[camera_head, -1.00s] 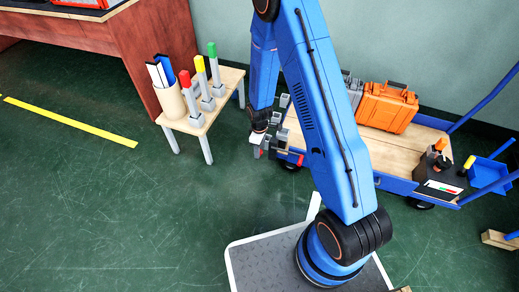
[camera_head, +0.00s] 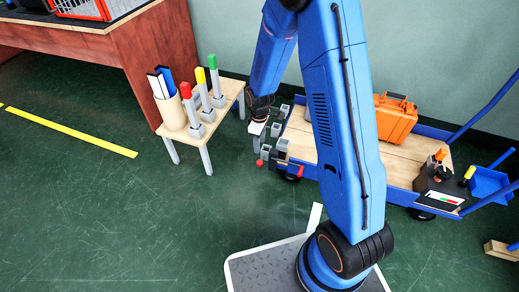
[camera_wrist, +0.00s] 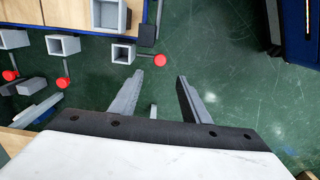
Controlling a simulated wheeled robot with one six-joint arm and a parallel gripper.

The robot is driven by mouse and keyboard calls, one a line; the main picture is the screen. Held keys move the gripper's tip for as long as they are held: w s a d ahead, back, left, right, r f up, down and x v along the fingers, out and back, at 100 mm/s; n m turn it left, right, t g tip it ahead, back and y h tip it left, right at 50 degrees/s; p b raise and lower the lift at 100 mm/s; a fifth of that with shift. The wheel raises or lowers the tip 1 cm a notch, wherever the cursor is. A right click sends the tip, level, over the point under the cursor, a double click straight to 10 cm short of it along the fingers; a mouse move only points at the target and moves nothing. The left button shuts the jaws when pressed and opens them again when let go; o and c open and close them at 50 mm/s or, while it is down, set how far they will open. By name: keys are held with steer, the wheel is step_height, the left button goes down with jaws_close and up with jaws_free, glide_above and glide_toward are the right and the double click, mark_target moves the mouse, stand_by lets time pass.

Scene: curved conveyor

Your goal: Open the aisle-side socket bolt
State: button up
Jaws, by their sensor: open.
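My gripper (camera_wrist: 168,77) is open in the wrist view, its two grey fingers over green floor with nothing seen clamped between them. A small grey rod end (camera_wrist: 153,110) shows between the finger bases; I cannot tell what it belongs to. Square grey sockets line the blue cart edge, the nearest socket (camera_wrist: 123,53) just up and left of the left finger. Red bolt knobs (camera_wrist: 63,83) show further left, apart from the fingers. In the head view, my gripper (camera_head: 258,143) hangs at the cart's left end, close to a red knob (camera_head: 259,162). I cannot tell which bolt is the aisle-side one.
The blue cart with a wooden deck (camera_head: 400,165) carries an orange case (camera_head: 396,119) and a black control box (camera_head: 440,188). A small table (camera_head: 228,92) with colour-topped posts stands left of my gripper. The green floor in front is clear.

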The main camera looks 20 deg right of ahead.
steer(key=shift+r, duration=2.3)
steer(key=s+d+r+m+t, duration=0.1)
steer(key=s+d+r+m, duration=0.1)
steer(key=s+r, duration=0.35)
steer(key=s+d+r+m, duration=0.1)
steer(key=s+r, duration=0.1)
steer(key=r, duration=0.7)
steer(key=s+d+r+m+t, duration=0.1)
steer(key=s+d+r+m, duration=0.1)
steer(key=s+r, duration=0.35)
steer(key=s+d+r+m+t, duration=0.1)
steer(key=s+r+m, duration=0.2)
steer(key=s+r, duration=0.3)
steer(key=s+d+r+m+t, duration=0.1)
steer(key=s+r, duration=0.5)
steer(key=s, duration=0.7)
steer(key=shift+d+m+t, duration=0.4)
steer(key=shift+d+m, duration=0.3)
steer(key=shift+m, duration=0.2)
steer(key=shift+r, duration=0.1)
